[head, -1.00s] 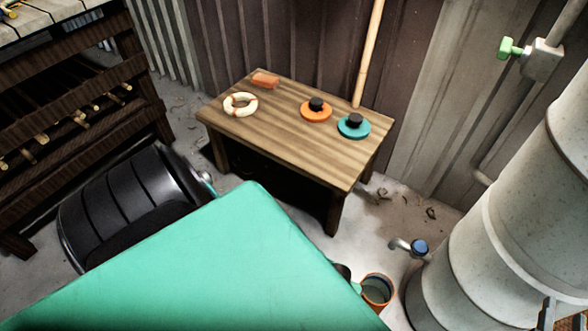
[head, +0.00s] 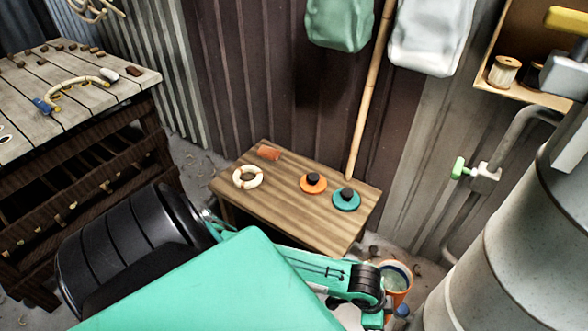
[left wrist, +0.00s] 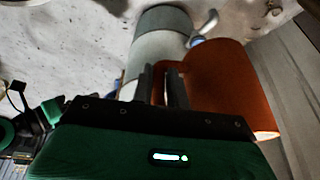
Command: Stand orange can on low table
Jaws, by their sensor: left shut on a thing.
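The orange can (head: 407,283) shows in the head view beside the end of my left arm, right of the low table's front corner, with its open mouth visible. In the left wrist view the can (left wrist: 225,85) is large, with its handle between the fingers. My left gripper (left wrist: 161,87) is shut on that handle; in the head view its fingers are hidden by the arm. The low wooden table (head: 290,208) stands by the corrugated wall. My right gripper is in neither view.
The table's front is bare. A pole (head: 368,95) leans behind it. A large grey cylinder (head: 510,240) stands at right.

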